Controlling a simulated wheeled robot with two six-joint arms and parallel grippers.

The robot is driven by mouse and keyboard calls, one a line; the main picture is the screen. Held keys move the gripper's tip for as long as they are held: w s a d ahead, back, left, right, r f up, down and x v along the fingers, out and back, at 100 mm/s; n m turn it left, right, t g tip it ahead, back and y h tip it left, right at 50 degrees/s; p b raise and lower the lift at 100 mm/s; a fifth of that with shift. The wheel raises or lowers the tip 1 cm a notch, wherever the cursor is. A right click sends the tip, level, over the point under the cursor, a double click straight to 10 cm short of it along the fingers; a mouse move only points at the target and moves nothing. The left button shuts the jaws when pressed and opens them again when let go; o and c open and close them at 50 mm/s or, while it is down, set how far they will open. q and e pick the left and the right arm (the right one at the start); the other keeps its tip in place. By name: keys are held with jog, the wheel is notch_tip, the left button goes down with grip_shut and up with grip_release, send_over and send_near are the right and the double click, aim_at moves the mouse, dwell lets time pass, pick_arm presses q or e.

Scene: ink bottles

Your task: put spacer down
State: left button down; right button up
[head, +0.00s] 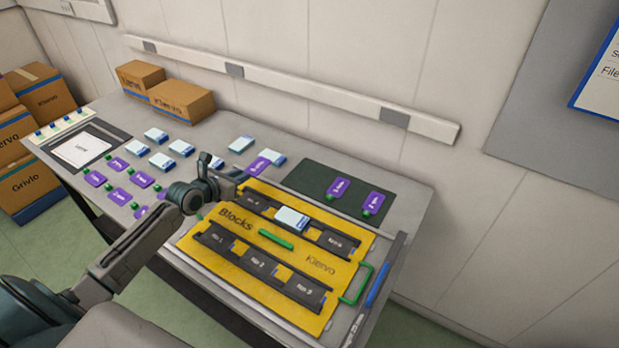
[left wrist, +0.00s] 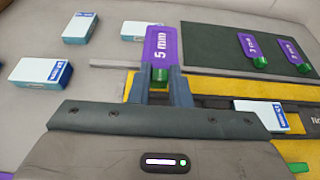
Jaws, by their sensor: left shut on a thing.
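A purple spacer (head: 259,165) marked "5 mm" has a green end. My left gripper (head: 240,176) is shut on that green end. In the left wrist view the spacer (left wrist: 161,45) points away from the fingers (left wrist: 167,80), its label facing up. It is held to the left of a dark green mat (head: 310,178), near the far left corner of the yellow board. Two other purple spacers, (head: 338,187) and (head: 376,202), lie on the mat, with bare mat to their left. I cannot tell the held spacer's height above the table. My right gripper is out of view.
The yellow board (head: 345,262) holds dark block trays, a white-blue box (head: 291,219) and a green bar (head: 276,239). Several white-blue boxes and purple spacers lie on the table's left. Cardboard boxes (head: 181,100) stand at the back.

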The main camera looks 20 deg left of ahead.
pick_arm(q)
jog(key=shift+w+f+b, duration=0.25)
jog(key=shift+f+b, duration=0.05)
jog(key=shift+f, duration=0.45)
jog(key=shift+w+d+f, duration=0.15)
jog(key=shift+w+f, duration=0.05)
jog(key=shift+w, duration=0.05)
jog(key=w+d, duration=0.1)
jog(key=w+d+b, duration=0.2)
jog(key=shift+w+d+f, duration=0.15)
jog(key=shift+d+f, duration=0.1)
jog(key=shift+d, duration=0.15)
jog(key=p, duration=0.1)
send_over(295, 186)
jog(key=shift+d+f, duration=0.1)
jog(key=shift+f, duration=0.2)
notch_tip(295, 186, down, 3)
jog(key=shift+r+p, duration=0.1)
jog(key=shift+p, duration=0.25)
jog(key=shift+f, duration=0.4)
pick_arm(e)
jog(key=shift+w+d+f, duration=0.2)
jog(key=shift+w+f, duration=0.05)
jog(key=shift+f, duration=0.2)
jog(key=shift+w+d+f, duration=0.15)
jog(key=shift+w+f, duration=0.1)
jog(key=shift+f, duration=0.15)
pick_arm(q)
jog(key=shift+f, duration=0.25)
